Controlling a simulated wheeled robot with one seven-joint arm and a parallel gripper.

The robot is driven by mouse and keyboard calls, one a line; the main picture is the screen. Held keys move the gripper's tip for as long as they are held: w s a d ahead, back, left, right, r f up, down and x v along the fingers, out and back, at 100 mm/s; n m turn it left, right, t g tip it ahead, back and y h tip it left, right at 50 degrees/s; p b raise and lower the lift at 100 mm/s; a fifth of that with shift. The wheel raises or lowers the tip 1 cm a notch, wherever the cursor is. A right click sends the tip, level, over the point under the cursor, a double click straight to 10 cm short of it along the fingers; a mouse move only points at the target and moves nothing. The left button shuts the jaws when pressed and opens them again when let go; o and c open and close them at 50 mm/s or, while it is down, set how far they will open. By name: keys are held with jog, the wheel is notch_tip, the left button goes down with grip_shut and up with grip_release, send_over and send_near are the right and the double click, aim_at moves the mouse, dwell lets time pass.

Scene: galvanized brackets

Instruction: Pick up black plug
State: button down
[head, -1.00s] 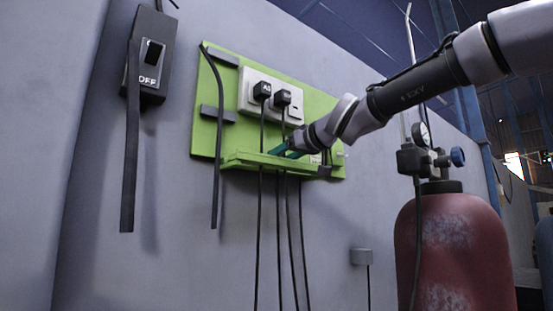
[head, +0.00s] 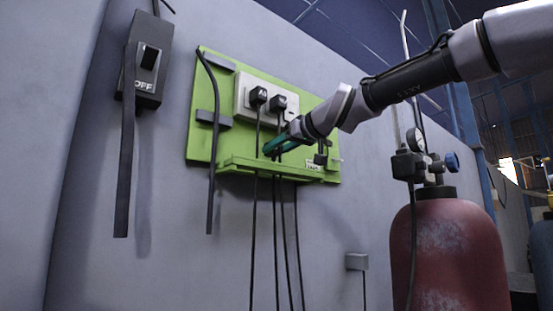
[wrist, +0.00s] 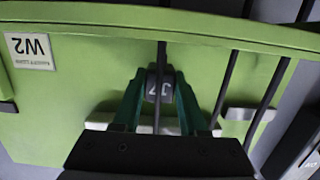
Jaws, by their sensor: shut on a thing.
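A black plug (wrist: 153,88) with a pale marking sits between the green fingers of my gripper (wrist: 159,80) in the wrist view. The fingers are closed on its sides, and a dark cable crosses in front of it. In the head view my gripper (head: 275,146) is just above the green ledge, in front of the board. The held plug cannot be made out there. Two other black plugs (head: 258,96) (head: 278,102) sit in the white socket strip (head: 245,92), up and left of my gripper.
The green board (head: 205,130) has a projecting ledge (head: 240,164) with cables hanging past it. Another small dark plug (head: 320,157) is right of my gripper. A switch box (head: 152,60) marked OFF is on the left. A red gas cylinder (head: 445,245) stands right.

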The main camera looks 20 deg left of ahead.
notch_tip(320, 180, up, 4)
jog(key=shift+d+f, duration=0.1)
jog(key=shift+f, duration=0.1)
jog(key=f+v, duration=0.1)
jog(key=v, duration=1.8)
jog(key=shift+s+d, duration=0.2)
jog(key=shift+d, duration=0.05)
jog(key=shift+f, duration=0.1)
jog(key=w+a+r+n+t, duration=0.1)
jog(key=w+a+r+n, duration=0.2)
jog(key=w+n, duration=0.2)
jog(key=w+a+r+n+t, duration=0.2)
jog(key=w+n, duration=0.4)
jog(key=n, duration=0.5)
notch_tip(320, 180, up, 2)
jog(key=shift+a+r, duration=0.2)
jog(key=shift+a, duration=0.3)
jog(key=shift+s+a+x, duration=0.1)
jog(key=shift+s+x, duration=0.05)
jog(key=shift+x, duration=1.25)
jog(key=shift+s+a+x, duration=0.15)
jog(key=shift+s+x, duration=0.05)
jog(key=shift+x, duration=1.25)
